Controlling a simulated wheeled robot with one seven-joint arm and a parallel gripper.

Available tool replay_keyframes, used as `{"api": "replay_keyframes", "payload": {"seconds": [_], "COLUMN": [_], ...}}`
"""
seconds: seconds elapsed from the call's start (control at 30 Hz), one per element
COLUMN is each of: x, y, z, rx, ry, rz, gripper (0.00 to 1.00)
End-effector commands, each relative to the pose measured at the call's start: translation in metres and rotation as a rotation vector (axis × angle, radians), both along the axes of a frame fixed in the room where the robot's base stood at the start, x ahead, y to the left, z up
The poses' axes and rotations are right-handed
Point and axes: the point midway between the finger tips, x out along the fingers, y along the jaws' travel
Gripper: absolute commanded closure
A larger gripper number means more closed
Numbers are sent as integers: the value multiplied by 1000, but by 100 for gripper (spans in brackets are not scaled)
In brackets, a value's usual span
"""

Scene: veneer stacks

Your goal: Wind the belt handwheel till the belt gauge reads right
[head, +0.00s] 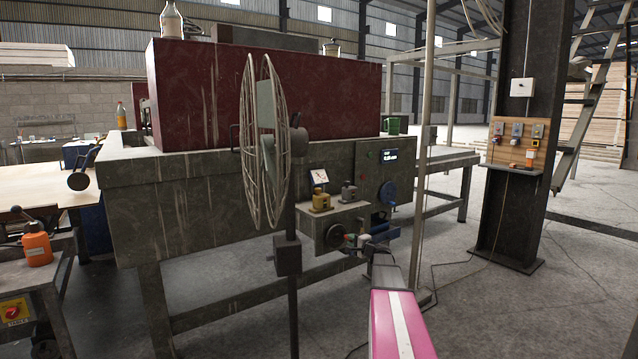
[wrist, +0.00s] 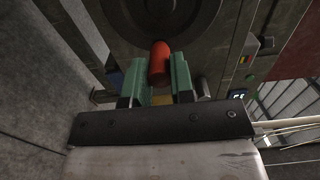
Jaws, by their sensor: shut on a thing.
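A dark round handwheel (head: 335,236) sits on the front of a grey box low on the machine. Its red-orange knob (wrist: 160,60) stands between the green fingers of my gripper (wrist: 160,80) in the wrist view, and my gripper is shut on it. In the head view my gripper (head: 358,241) reaches the wheel from the right and covers part of it. A small white gauge (head: 318,176) with a dark needle and a red mark stands above the box; its reading is too small to tell. Which wheel or gauge is labelled belt cannot be read.
A caged fan (head: 265,140) on a dark post stands close in front of the machine. Yellow (head: 321,201) and dark (head: 349,192) fittings top the box. Open floor lies right.

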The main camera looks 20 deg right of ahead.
Motion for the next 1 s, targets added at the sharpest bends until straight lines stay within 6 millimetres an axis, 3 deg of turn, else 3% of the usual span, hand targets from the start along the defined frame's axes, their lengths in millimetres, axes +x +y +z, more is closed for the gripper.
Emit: {"api": "replay_keyframes", "payload": {"seconds": [0.03,0.1,0.47,1.0], "x": [0,0,-3,-45], "y": [0,0,-1,-15], "z": [0,0,0,1], "rx": [0,0,0,0], "ry": [-1,-1,0,0], "rz": [-1,-1,-1,-1], "gripper": [68,52,52,52]}}
